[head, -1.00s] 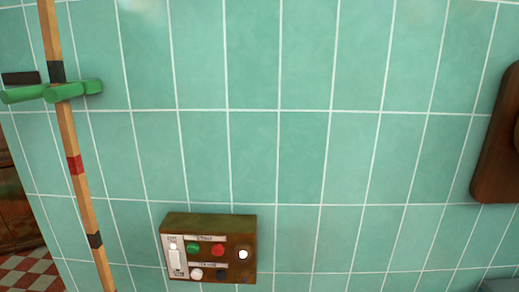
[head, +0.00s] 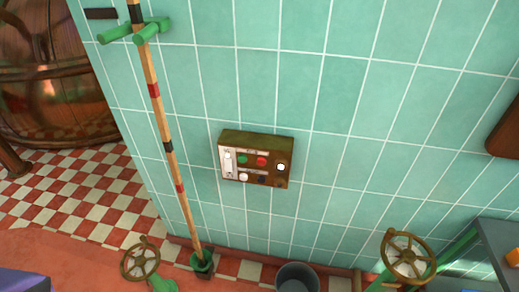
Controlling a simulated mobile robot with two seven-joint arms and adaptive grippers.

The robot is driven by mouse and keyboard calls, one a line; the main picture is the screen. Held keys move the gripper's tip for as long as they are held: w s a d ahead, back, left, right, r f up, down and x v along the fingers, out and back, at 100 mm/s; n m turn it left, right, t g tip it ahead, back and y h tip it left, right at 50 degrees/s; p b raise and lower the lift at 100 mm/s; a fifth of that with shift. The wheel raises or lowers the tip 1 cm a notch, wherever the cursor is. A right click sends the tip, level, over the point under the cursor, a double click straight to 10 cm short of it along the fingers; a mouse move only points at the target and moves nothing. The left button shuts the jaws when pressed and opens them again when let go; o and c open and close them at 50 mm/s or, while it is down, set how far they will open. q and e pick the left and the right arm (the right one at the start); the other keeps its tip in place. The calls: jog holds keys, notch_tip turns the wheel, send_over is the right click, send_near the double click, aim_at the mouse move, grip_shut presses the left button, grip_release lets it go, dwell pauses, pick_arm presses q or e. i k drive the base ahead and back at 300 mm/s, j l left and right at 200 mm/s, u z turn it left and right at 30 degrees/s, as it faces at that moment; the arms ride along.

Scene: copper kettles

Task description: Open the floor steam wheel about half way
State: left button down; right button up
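Two spoked brass-coloured handwheels show low in the head view. One handwheel (head: 124,265) is at the lower left, near the floor, beside a green fitting (head: 163,285). The other handwheel (head: 387,252) is at the lower right on a green mount, with a pale disc behind its spokes. I cannot tell from a label which one is the steam wheel, nor how far either is turned. Neither of my grippers is in view.
A control box (head: 257,137) with buttons hangs on the green tiled wall (head: 350,110). A banded pole (head: 165,130) stands in a green foot (head: 202,265). A grey bucket (head: 297,270) stands between the wheels. A copper kettle (head: 60,110) is at left, beyond open checkered floor (head: 95,195).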

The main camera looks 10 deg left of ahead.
aim_at(407, 255)
jog(key=l+z, duration=0.15)
jog(key=z, duration=0.9)
